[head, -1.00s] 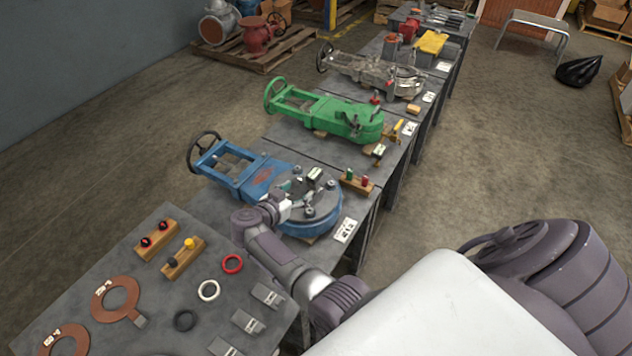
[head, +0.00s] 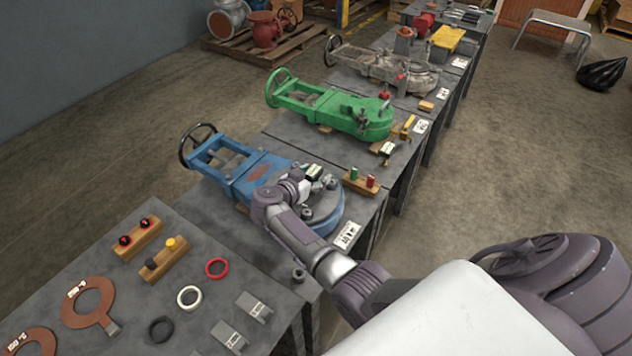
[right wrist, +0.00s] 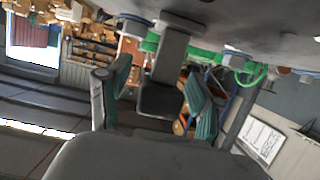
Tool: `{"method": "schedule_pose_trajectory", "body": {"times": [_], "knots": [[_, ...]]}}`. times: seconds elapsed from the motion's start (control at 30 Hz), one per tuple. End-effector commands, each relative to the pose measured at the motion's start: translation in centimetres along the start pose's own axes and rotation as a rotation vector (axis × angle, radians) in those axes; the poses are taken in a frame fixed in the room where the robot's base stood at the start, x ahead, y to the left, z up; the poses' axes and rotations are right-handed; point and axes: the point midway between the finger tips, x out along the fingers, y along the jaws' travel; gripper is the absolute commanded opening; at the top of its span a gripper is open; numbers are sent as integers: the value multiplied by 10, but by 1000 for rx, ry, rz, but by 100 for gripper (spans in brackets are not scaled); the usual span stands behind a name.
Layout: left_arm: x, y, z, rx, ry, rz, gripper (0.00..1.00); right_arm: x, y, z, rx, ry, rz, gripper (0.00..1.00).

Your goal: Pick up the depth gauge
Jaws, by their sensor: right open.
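A small dark device with a pale label, which looks like the depth gauge (head: 314,172), stands on the round flange of the blue valve (head: 240,172). My right gripper (head: 303,188) is just in front of it, over the flange, and partly hides it. In the right wrist view, where the table shows at the top, the right gripper (right wrist: 155,100) is open with teal-padded fingers apart. A dark grey post with a block end (right wrist: 160,98) shows between the fingers; I cannot tell whether they touch it. My left gripper is not in view.
A wooden block with green and red plugs (head: 361,183) and a white tag (head: 347,235) are close by on the table. A green valve (head: 335,112) lies beyond. Rings (head: 189,296), grey blocks and copper-coloured gaskets lie on the near table.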

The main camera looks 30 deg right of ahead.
Motion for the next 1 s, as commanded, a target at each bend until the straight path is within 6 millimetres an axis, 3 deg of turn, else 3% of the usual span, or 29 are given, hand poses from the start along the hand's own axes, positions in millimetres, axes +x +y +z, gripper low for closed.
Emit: {"method": "schedule_pose_trajectory", "body": {"times": [0.1, 0.5, 1.0], "knots": [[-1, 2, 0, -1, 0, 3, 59, -1, 0, -1, 0, 0, -1, 63], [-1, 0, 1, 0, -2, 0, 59, -1, 0, 0, 0, 0, -1, 0], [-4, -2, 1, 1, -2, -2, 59, -4, -1, -10, 3, 3, -3, 0]]}}
